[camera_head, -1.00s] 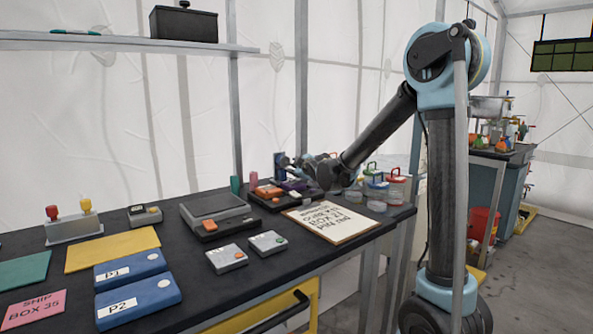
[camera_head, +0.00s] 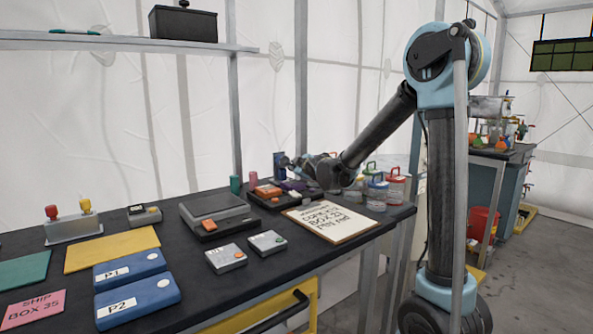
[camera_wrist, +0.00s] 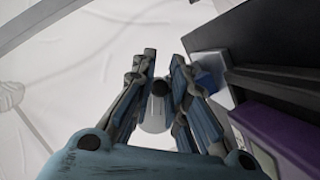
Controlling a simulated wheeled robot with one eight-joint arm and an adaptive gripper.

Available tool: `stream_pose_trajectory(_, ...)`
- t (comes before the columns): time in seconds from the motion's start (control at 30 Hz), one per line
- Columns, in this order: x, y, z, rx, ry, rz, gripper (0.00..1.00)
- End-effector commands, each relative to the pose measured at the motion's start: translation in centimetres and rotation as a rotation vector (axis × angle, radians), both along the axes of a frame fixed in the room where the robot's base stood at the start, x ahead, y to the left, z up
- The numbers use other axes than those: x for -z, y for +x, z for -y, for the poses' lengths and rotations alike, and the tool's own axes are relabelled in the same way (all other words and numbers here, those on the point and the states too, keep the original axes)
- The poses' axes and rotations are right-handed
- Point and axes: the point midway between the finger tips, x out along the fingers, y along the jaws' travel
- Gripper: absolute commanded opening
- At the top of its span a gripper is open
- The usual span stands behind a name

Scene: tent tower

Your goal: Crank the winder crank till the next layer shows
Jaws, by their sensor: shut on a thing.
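In the wrist view, my gripper (camera_wrist: 161,66) is shut on a pale grey knob with a dark round end, which looks like the winder crank (camera_wrist: 155,115). Its fingers stand on both sides of the knob. A dark body with a purple part (camera_wrist: 262,140), apparently the winder, lies close on the right. In the head view, my gripper (camera_head: 286,162) is small at the back of the bench, beside a dark blue upright part (camera_head: 279,160). The crank is hidden there by my gripper and wrist. I cannot see any layer showing in either view.
A clipboard with a written sheet (camera_head: 331,222) lies in front of my arm. A tray with orange and grey blocks (camera_head: 267,203) is left of my wrist; lidded jars (camera_head: 375,190) are on its right. Blue P1 (camera_head: 130,268) and P2 (camera_head: 138,302) boxes lie front left.

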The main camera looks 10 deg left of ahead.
Motion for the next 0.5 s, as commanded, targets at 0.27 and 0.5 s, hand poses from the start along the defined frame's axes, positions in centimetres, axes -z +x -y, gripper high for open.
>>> stream_pose_trajectory(0.27, 0.19, -0.14, -0.13, -0.001, 0.042, -0.047, 0.0)
stream_pose_trajectory(0.5, 0.59, -0.42, -0.41, 0.0, 0.138, -0.153, 0.0)
